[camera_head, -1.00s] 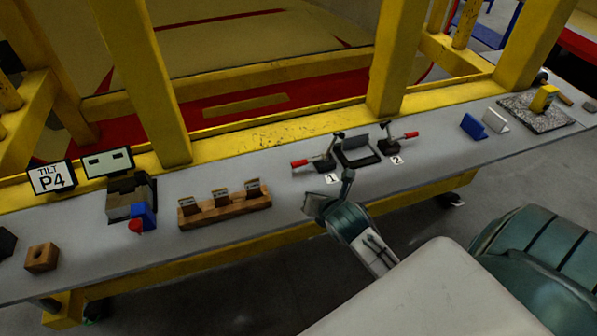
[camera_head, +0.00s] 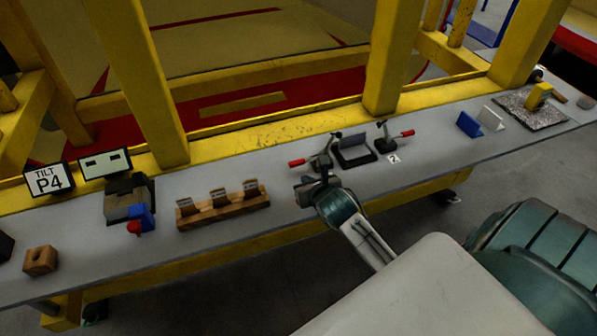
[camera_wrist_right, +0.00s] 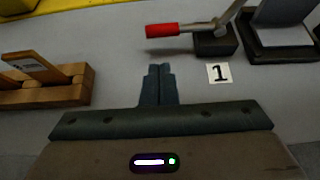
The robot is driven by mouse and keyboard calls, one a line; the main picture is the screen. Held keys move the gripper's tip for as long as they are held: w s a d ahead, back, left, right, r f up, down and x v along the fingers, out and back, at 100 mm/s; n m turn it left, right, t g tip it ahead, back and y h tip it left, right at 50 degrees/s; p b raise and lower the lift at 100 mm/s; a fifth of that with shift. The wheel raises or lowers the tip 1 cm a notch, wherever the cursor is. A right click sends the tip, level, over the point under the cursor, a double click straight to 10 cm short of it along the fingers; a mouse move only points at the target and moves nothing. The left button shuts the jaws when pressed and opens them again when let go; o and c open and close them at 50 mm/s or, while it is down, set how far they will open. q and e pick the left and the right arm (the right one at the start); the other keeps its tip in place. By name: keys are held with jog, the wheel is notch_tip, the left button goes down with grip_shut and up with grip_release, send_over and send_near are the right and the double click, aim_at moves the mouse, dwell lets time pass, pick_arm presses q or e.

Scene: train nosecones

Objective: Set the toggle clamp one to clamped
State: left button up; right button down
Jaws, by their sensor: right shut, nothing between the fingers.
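Toggle clamp one has a red handle (camera_head: 297,163) that points left, on a dark base (camera_wrist_right: 215,42) beside the black fixture. In the right wrist view its red grip (camera_wrist_right: 162,30) lies roughly level, above the label "1" (camera_wrist_right: 218,73). My right gripper (camera_head: 318,178) is just in front of the clamp and hides its label in the head view. In the right wrist view the fingers (camera_wrist_right: 160,72) are together and empty, below and apart from the red grip. Toggle clamp two (camera_head: 385,140) stands right of the fixture, its red handle pointing right. My left gripper is not in view.
The black fixture (camera_head: 354,157) with an upright grey plate stands between the clamps. A wooden block with cards (camera_head: 224,209) is to the left. Blue (camera_head: 468,124) and white (camera_head: 491,118) angled pieces stand to the right. Yellow posts (camera_head: 391,60) rise behind the grey bench.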

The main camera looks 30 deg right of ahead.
aim_at(299, 178)
jog(key=p+x, duration=0.2)
jog(key=x, duration=0.6)
jog(key=shift+w, duration=0.25)
jog(key=shift+d, duration=0.15)
